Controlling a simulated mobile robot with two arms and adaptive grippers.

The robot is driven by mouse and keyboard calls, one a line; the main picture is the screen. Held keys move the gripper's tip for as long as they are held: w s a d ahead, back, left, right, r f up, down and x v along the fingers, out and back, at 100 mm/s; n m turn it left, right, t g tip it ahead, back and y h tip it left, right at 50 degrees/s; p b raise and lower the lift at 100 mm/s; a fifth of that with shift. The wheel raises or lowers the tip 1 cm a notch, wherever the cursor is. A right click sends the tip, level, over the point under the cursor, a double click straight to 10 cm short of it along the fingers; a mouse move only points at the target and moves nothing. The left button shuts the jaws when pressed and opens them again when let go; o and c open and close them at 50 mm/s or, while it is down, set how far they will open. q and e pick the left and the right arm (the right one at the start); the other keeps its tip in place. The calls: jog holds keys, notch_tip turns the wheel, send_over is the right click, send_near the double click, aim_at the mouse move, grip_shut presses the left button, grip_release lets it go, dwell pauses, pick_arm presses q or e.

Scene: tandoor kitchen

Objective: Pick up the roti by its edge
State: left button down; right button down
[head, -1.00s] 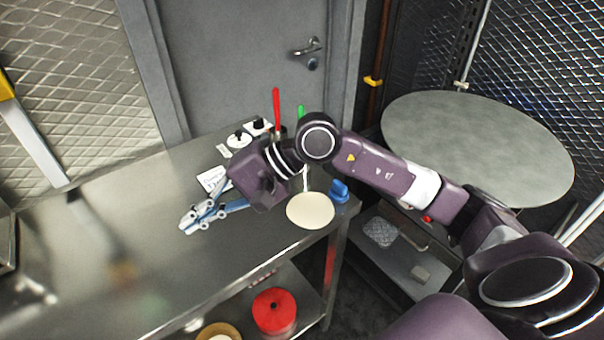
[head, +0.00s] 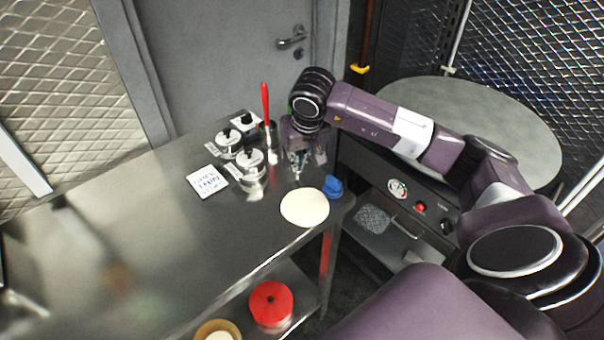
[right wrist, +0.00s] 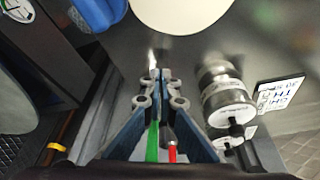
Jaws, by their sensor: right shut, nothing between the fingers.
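The roti (head: 305,207) is a pale flat disc lying near the right end of the steel table (head: 130,215). In the right wrist view the roti (right wrist: 180,12) is cut off by the top edge, ahead of my fingertips. My right gripper (head: 296,172) points down just behind the roti, apart from it in the picture. In the wrist view its fingers (right wrist: 160,75) are together with nothing between them. How high the fingertips are above the table is hard to tell. My left gripper is not in view.
Steel canisters with black-knobbed lids (head: 250,168) and a white label card (head: 208,181) stand left of my gripper. A red-handled utensil (head: 265,103) is behind them. A blue object (head: 333,187) sits beside the roti, near the table's right edge. The left table area is clear.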

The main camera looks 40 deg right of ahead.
aim_at(301, 183)
jog(key=shift+x, duration=1.1)
jog(key=s+p, duration=0.1)
jog(key=s+a+p, duration=0.1)
jog(key=s, duration=0.1)
jog(key=shift+s, duration=0.4)
jog(key=shift+a, duration=0.1)
